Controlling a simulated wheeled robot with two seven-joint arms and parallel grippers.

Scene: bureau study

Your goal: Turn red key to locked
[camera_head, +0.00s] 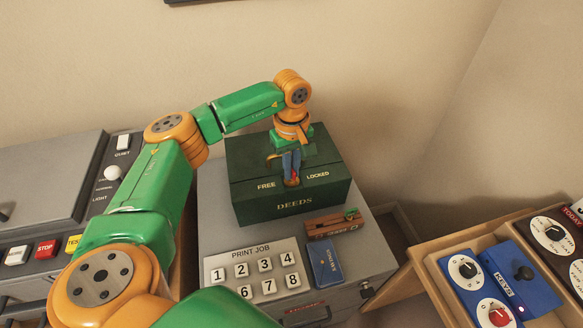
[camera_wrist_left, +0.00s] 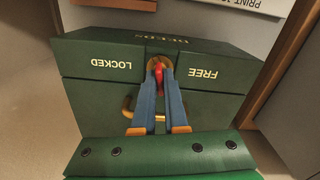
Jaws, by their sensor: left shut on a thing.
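The dark green deeds box (camera_head: 255,207) stands on a grey cabinet, with FREE at the left of its front and LOCKED at the right in the head view. A brass lock plate sits between the labels. The red key (camera_wrist_left: 158,74) is in this lock, between the two blue fingers of my left gripper (camera_wrist_left: 160,82), which is shut on it. In the head view my left gripper (camera_head: 292,176) reaches down from above and mostly covers the key. The key's exact angle is hard to tell. My right gripper is not in view.
A PRINT JOB keypad (camera_head: 252,272), a blue booklet (camera_head: 325,266) and a small wooden toy truck (camera_head: 333,224) lie in front of the box. A button console (camera_head: 50,240) is at the left. A wooden tray (camera_head: 430,262) with dial panels is at the right.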

